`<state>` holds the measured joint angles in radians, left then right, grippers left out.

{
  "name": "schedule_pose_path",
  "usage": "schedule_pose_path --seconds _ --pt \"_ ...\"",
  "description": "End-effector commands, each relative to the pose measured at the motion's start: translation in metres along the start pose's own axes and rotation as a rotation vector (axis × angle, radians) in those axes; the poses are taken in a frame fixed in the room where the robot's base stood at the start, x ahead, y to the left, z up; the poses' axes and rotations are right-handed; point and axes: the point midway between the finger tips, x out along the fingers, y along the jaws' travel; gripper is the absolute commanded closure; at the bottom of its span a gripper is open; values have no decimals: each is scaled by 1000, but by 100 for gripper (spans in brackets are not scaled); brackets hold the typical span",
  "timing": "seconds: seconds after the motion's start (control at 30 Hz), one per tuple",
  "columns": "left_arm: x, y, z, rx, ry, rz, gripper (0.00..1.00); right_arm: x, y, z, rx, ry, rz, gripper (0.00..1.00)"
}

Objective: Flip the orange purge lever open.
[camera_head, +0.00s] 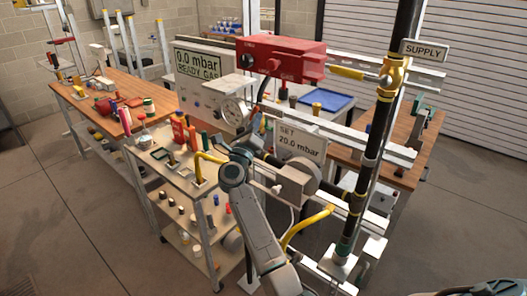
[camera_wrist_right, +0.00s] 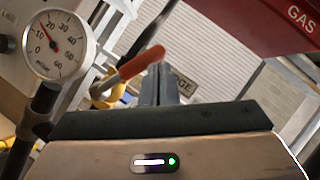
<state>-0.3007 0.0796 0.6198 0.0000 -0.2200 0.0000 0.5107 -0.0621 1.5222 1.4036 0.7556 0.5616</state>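The orange purge lever (camera_wrist_right: 140,62) shows in the right wrist view, slanting up to the right from a brass-coloured fitting (camera_wrist_right: 107,92). In the head view I cannot pick it out behind my arm. My right gripper (camera_wrist_right: 160,78) has its two dark fingers close together, with only a thin line between them. The lever's free end overlaps the left finger's tip in this view; I cannot tell whether they touch. In the head view my right gripper (camera_head: 258,138) is beside the round dial gauge (camera_head: 235,112). My left gripper is not in view.
The gauge also shows at the left of the wrist view (camera_wrist_right: 57,45). A red gas box (camera_head: 282,56) hangs above the gripper. A black supply pipe (camera_head: 378,130) with a yellow-handled valve (camera_head: 347,73) stands right. A cluttered wooden bench (camera_head: 85,95) is at left.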

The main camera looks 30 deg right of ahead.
Motion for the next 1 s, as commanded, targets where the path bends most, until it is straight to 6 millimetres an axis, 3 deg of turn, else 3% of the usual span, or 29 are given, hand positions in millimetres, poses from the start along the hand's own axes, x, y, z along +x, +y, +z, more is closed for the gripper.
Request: schedule_pose_path --seconds 0.5,1.0 --pt "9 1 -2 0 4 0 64 18 12 26 4 0 -3 100" --pt "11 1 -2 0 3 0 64 21 15 30 3 0 -2 100"
